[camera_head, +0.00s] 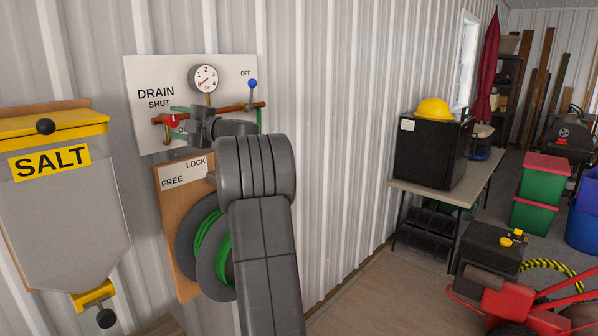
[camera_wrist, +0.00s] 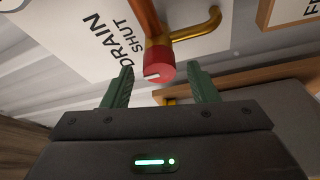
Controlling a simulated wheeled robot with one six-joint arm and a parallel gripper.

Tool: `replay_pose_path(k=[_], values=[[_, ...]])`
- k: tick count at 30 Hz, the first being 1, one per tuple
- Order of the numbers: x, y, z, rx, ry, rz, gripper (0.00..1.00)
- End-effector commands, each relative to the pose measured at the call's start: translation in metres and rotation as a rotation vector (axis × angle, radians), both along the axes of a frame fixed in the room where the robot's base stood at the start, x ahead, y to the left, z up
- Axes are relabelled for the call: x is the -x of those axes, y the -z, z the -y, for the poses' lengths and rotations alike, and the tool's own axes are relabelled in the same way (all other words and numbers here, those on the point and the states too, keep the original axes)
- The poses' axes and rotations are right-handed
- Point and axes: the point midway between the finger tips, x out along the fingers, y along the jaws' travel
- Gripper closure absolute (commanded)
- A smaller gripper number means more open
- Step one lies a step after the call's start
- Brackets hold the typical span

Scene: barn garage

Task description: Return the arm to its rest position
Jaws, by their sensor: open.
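My gripper (camera_wrist: 159,68) is open, with its two green fingers apart in the wrist view. A red round knob (camera_wrist: 160,72) with a white mark, on a copper pipe (camera_wrist: 145,18) with a brass spout (camera_wrist: 200,25), shows between the fingertips. I see a gap on each side of it. In the head view my arm reaches forward to the white DRAIN panel (camera_head: 150,75), and my gripper (camera_head: 178,119) is at the red knob (camera_head: 173,121) on the panel's lower left. My wrist hides part of the pipe and the panel's lower labels.
A grey SALT bin (camera_head: 65,220) hangs left of the panel. A hose reel (camera_head: 190,235) on a wooden LOCK/FREE board (camera_head: 170,205) is below, partly behind my arm. At right stand a table (camera_head: 440,192) with a black box (camera_head: 425,150) and a red machine (camera_head: 520,305).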

Motion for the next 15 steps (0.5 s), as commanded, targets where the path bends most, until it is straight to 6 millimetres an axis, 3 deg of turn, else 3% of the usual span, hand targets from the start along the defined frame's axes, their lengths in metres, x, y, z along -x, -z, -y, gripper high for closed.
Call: replay_pose_path(k=[15], values=[[-0.0008,0.0001,-0.0021,-0.004,0.0,-0.004,0.47]])
